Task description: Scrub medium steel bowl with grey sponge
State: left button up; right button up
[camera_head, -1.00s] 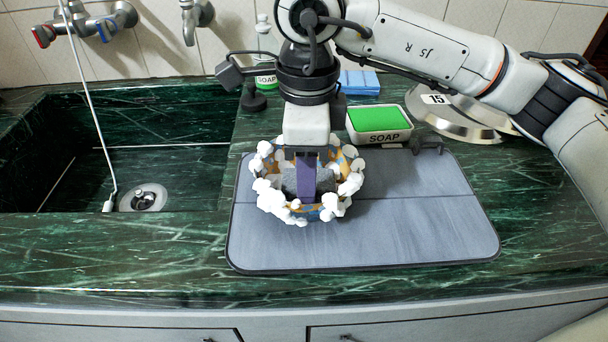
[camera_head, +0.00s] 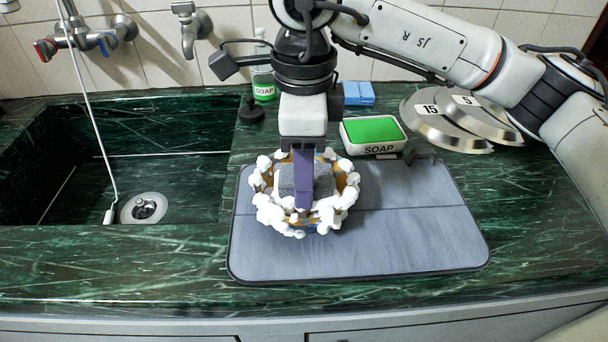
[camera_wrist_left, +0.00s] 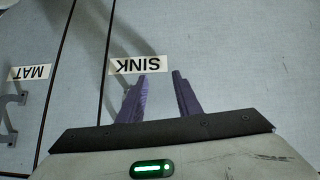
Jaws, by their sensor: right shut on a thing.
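The bowl (camera_head: 345,205) stands upright on the grey mat (camera_head: 420,220), left of its middle. White foam clumps cover its rim, and patches of orange and blue show on its wall. My right gripper (camera_head: 303,205) points down into the bowl, shut on the grey sponge (camera_head: 322,183). The sponge is inside the bowl, partly hidden by the purple fingers and foam. Whether it presses on the bowl's bottom cannot be told. My left gripper (camera_wrist_left: 158,98) shows only in the left wrist view, with its fingers apart and nothing between them, facing cabinet fronts.
A soap dish with a green pad (camera_head: 374,131) stands behind the mat. Steel lids (camera_head: 440,130) labelled 15 and 5 lie at the back right. A soap bottle (camera_head: 264,85) and blue cloth (camera_head: 358,93) are behind. The sink (camera_head: 100,170) is on the left. The mat's right half is clear.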

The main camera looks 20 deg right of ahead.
jog(key=shift+r+p, duration=1.05)
jog(key=shift+r, duration=0.9)
jog(key=shift+r+p, duration=1.05)
jog(key=shift+r, duration=0.7)
